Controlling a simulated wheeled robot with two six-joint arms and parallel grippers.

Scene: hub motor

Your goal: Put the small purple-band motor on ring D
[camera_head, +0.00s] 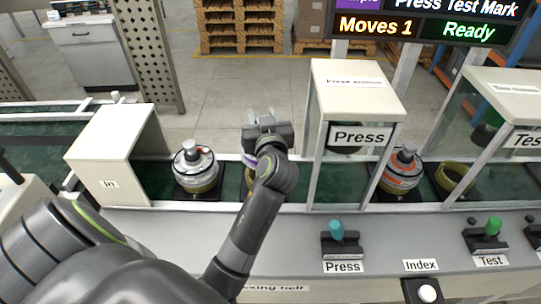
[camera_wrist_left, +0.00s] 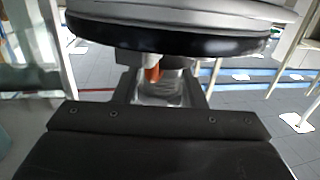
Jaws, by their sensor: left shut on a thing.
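My left gripper (camera_head: 262,140) is above the belt between the In housing and the Press housing. It is shut on a motor, of which a sliver with a purple band (camera_head: 249,160) shows beside the gripper. In the left wrist view the held motor (camera_wrist_left: 180,38) is a wide grey disc with a black rim, close to the camera. An olive ring (camera_head: 248,183) shows partly below it, mostly hidden by my arm; I cannot tell whether the motor touches it. No ring letter is readable. My right gripper is not in view.
A white-topped motor (camera_head: 195,168) sits in a ring at left. An orange-banded motor (camera_head: 402,170) stands right of the Press housing (camera_head: 357,92); an empty olive ring (camera_head: 456,177) is farther right. Press lever (camera_head: 337,230), Test lever (camera_head: 492,227) and Index button (camera_head: 427,292) line the front. The screen (camera_head: 432,20) reads "Moves 1", "Ready".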

